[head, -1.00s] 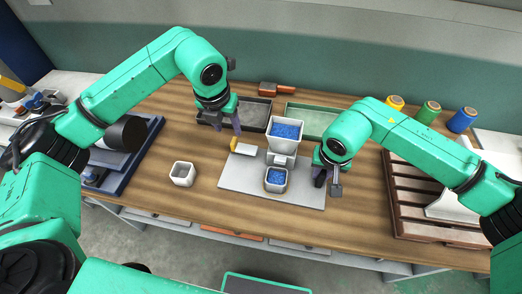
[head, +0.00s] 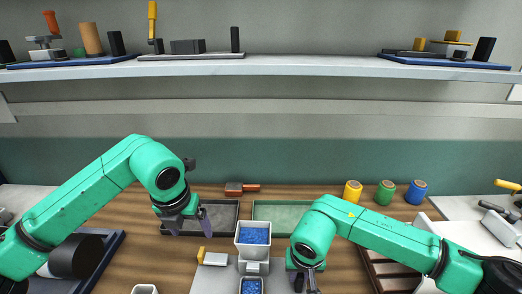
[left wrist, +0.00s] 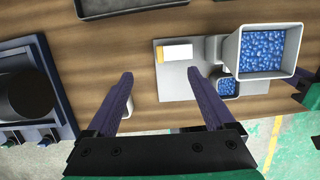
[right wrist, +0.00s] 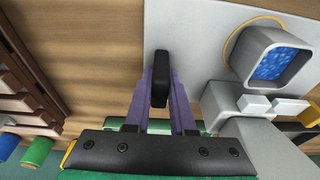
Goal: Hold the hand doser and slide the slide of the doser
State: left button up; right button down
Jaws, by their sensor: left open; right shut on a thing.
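The hand doser has a white hopper (head: 254,238) of blue pellets over a light-grey base plate (right wrist: 195,20). A white slide with a yellow end (left wrist: 174,53) lies at its left side; it also shows in the head view (head: 214,259). A cup of blue pellets (head: 251,285) stands under the doser's front. My right gripper (head: 304,284) is shut on a black handle (right wrist: 160,80) at the doser's right side. My left gripper (head: 188,222) is open and empty, above and left of the slide; its spread fingers show in the left wrist view (left wrist: 160,75).
A white empty-looking cup (head: 145,289) stands at the front left. Dark (head: 222,215) and green (head: 280,211) trays lie behind the doser. A brown-slatted rack (right wrist: 25,75) is at the right. A shelf (head: 300,66) with tools spans the back wall.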

jog(key=c, duration=0.7)
grip_release()
pick_arm(q)
jog(key=v, duration=0.2)
jog(key=w+v, duration=0.1)
jog(key=v, duration=0.1)
jog(key=shift+r, duration=0.4)
jog(key=p+v, duration=0.2)
jog(key=w+p+v, duration=0.1)
jog(key=p+v, duration=0.1)
jog(key=shift+s+r+p, duration=0.1)
jog(key=shift+r+p, duration=0.2)
jog(key=shift+r, duration=0.05)
pick_arm(e)
jog(key=v, duration=0.6)
jog(key=w+v, duration=0.1)
jog(key=v, duration=1.3)
jog(key=shift+w+r, duration=0.1)
jog(key=shift+w, duration=0.25)
